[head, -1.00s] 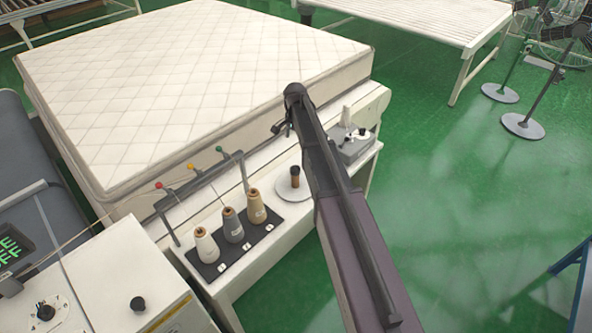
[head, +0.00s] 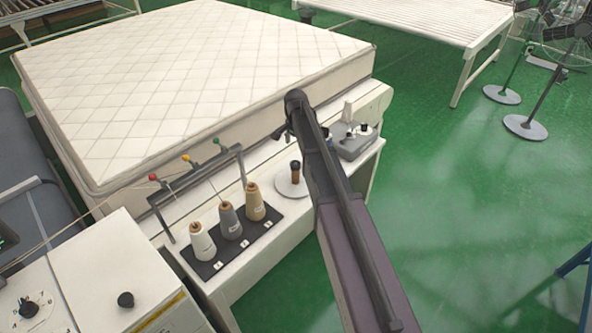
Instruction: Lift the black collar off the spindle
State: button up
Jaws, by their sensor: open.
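A dark collar (head: 295,164) sits at the top of a short brown spindle (head: 295,177), upright on a round white disc (head: 285,186) on the white bench. My gripper (head: 279,133) shows small and dark at the end of my arm, above and slightly left of the spindle in the picture. It is open and apart from the collar, with nothing seen in it. My arm hides the bench just right of the disc.
Thread cones (head: 229,221) stand on a black mat left of the disc, under a dark thread rail (head: 195,186). A grey control box (head: 352,141) is to the right. The mattress (head: 190,80) lies behind.

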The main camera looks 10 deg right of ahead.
aim_at(295, 162)
jog(key=shift+f+b, duration=1.1)
jog(key=shift+f, duration=0.3)
jog(key=shift+s+a+f+b, duration=0.1)
jog(key=shift+s+f+b, duration=0.05)
jog(key=shift+f+b, duration=1.15)
jog(key=shift+s+f+b, duration=0.1)
jog(key=shift+f+b, duration=1.2)
jog(key=c, duration=1.2)
